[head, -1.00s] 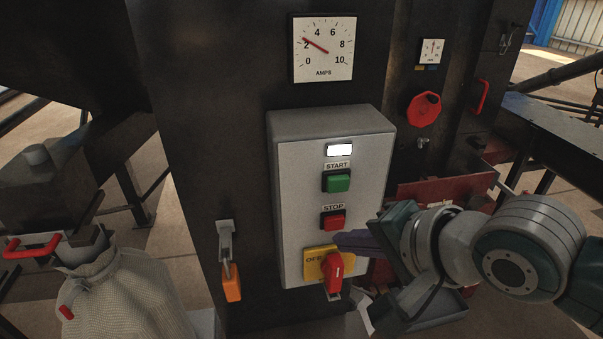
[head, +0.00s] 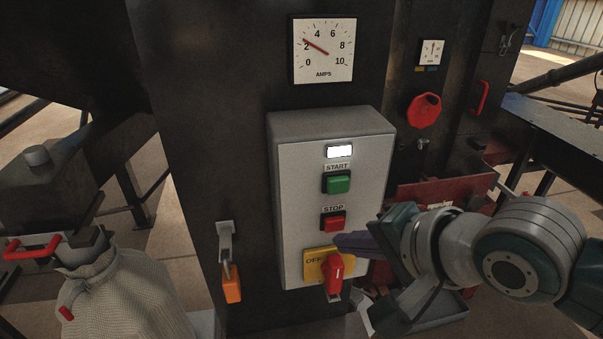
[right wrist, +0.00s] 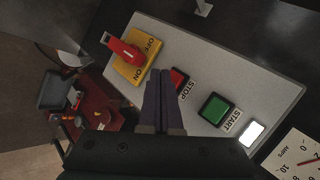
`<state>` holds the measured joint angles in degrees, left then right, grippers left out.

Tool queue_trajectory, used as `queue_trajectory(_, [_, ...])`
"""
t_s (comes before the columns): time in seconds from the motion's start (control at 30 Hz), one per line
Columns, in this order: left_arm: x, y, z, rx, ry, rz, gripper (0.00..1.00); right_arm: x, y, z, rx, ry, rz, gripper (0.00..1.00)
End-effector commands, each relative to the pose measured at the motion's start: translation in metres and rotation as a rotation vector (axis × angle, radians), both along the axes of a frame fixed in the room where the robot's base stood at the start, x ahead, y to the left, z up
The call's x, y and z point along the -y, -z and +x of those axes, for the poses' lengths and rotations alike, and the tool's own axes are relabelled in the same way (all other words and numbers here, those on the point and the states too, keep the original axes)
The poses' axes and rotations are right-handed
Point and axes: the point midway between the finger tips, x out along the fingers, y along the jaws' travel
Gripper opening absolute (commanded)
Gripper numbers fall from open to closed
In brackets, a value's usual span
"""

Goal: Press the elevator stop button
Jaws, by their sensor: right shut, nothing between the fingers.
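The red STOP button (head: 333,222) sits on a grey control box (head: 294,190), below the green START button (head: 338,184) and above a red rotary switch (head: 335,268) on a yellow plate. My right gripper (head: 342,240) is shut and empty, its purple fingertips just below and to the right of the STOP button in the head view. In the right wrist view the shut fingers (right wrist: 162,80) point at the box between the red switch (right wrist: 124,52) and the STOP button (right wrist: 180,80), close beside the button. I cannot tell whether they touch the box. My left gripper is not in view.
A white lamp (head: 339,151) is lit above START. An ammeter (head: 323,48) is above the box, its needle near 2. A red knob (head: 424,110) is to the right. An orange-handled lever (head: 231,280) hangs to the left, and a cloth sack (head: 125,295) stands at lower left.

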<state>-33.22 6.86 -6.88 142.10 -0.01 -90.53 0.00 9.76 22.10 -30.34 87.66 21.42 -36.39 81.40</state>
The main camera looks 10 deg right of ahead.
Motion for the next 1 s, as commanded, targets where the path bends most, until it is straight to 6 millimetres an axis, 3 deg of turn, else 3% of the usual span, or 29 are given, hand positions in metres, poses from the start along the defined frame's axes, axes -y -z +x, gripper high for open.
queue_trajectory(1.0, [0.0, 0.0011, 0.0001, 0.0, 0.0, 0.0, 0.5, -0.0004, -0.0001, 0.0072, 0.001, 0.0, 0.001, 0.0])
